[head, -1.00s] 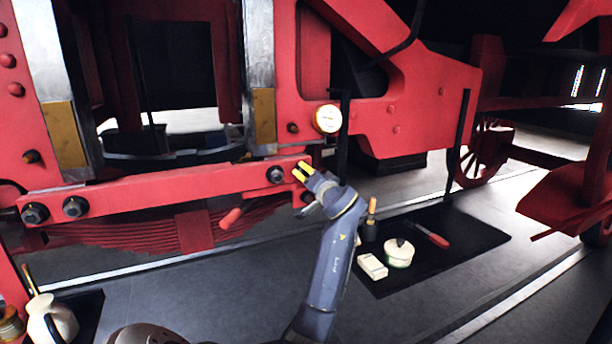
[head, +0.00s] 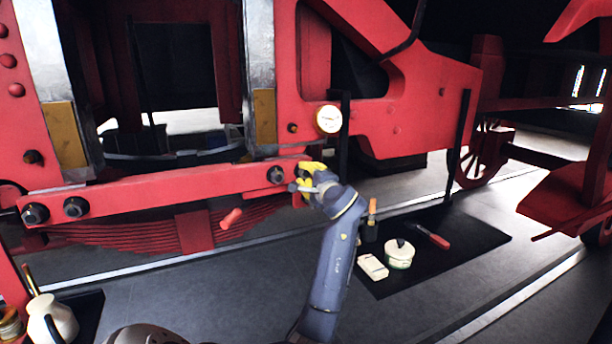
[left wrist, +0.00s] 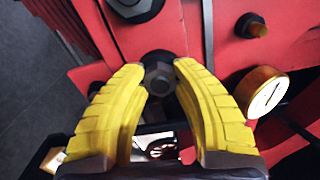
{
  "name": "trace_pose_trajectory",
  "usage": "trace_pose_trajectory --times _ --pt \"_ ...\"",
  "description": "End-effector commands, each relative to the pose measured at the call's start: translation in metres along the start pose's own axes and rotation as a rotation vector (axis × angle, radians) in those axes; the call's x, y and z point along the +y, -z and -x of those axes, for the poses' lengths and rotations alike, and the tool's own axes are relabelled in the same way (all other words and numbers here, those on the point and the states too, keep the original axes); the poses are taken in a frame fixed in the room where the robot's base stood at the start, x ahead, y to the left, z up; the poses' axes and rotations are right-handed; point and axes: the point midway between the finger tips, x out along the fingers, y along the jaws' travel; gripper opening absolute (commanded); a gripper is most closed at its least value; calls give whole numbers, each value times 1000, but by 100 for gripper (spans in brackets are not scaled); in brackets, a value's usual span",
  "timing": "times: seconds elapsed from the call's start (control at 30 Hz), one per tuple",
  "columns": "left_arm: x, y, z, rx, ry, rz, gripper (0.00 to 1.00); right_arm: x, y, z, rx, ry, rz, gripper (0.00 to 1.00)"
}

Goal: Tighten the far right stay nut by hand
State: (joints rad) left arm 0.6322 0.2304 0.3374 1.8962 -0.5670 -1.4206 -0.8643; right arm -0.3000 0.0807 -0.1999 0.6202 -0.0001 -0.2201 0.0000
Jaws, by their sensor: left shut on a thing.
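The far right stay nut (left wrist: 158,78) is a dark hex nut on a bolt at the right end of the red stay bar (head: 165,190). My left gripper (head: 309,172) has its yellow fingers at this nut; in the left wrist view, its fingertips (left wrist: 157,69) sit on either side of the nut, shut on it. In the head view the fingers hide the nut. A neighbouring stay nut (head: 275,174) is just to the left, and it also shows at the top of the left wrist view (left wrist: 135,6). My right gripper is not in view.
A round gauge (head: 328,119) sits close above the gripper. A red cylindrical piece (head: 231,218) protrudes below the bar. A black mat (head: 465,240) on the floor holds a white tin (head: 399,256), a pale block (head: 372,267) and a red-handled tool (head: 434,237).

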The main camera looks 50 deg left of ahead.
Motion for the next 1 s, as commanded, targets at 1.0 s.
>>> trace_pose_trajectory --times 1.0 --pt "-1 -3 -1 -8 -2 -386 0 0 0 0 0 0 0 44"
